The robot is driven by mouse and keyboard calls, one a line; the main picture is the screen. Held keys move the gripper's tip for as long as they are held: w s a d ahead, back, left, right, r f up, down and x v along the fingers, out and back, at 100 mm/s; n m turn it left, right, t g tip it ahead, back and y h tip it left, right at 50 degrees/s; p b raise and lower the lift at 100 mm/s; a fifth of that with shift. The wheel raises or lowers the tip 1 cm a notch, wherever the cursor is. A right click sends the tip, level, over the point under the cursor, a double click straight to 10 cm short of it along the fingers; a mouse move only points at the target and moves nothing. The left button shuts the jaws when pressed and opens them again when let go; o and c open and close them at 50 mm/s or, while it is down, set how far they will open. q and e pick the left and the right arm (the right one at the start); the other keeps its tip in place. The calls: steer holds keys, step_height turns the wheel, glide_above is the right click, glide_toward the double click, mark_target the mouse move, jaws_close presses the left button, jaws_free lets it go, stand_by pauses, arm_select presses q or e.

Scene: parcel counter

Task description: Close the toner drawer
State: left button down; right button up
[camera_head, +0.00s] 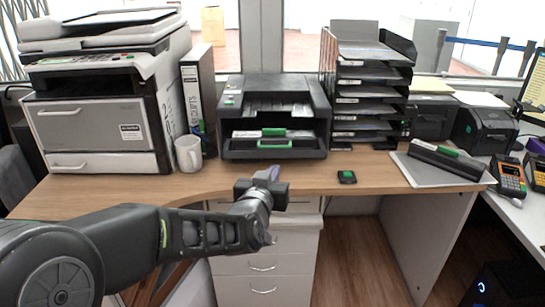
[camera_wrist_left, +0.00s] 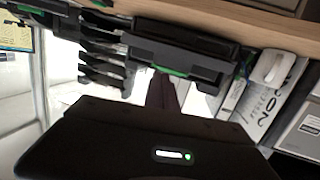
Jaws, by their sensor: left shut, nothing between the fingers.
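The black printer (camera_head: 275,95) stands at the middle of the desk. Its toner drawer (camera_head: 275,154) sticks out at the front, with a dark cartridge with green marks (camera_head: 273,133) in it. The drawer also shows, upside down, in the left wrist view (camera_wrist_left: 172,66). My left gripper (camera_head: 272,174) is in front of and below the drawer, above the desk's front edge. Its fingers (camera_wrist_left: 165,92) are shut and empty, apart from the drawer in the head view. My right gripper is not in view.
A white mug (camera_head: 188,154) and a binder (camera_head: 199,95) stand left of the printer, beside a large copier (camera_head: 100,120). A paper tray stack (camera_head: 370,95) stands to the right.

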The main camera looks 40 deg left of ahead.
mark_target(273, 147)
arm_select(q)
steer(key=w+a, duration=0.5)
steer(key=w, duration=0.2)
steer(key=shift+a, duration=0.25)
steer(key=shift+w, duration=0.1)
stand_by(0.4)
steer(key=shift+w+a+b, duration=0.4)
steer(key=shift+w+a, duration=0.55)
steer(key=shift+w, duration=0.25)
steer(key=shift+w+a, duration=1.2)
steer(key=shift+w, duration=0.4)
steer(key=shift+w+a, duration=1.15)
steer(key=shift+w, duration=0.4)
steer(key=shift+w+a, duration=1.2)
steer(key=shift+w, duration=0.4)
steer(key=shift+s+d, duration=0.25)
steer(key=shift+s, duration=0.1)
steer(key=s+d, duration=0.2)
steer(key=s, duration=0.1)
steer(key=s+d+b, duration=0.1)
steer(key=s+d, duration=0.1)
steer(key=s, duration=0.1)
steer(key=s+d+b, duration=0.1)
steer(key=s+d, duration=0.1)
steer(key=s, duration=0.1)
steer(key=shift+d, duration=0.4)
steer(key=shift+f, duration=0.1)
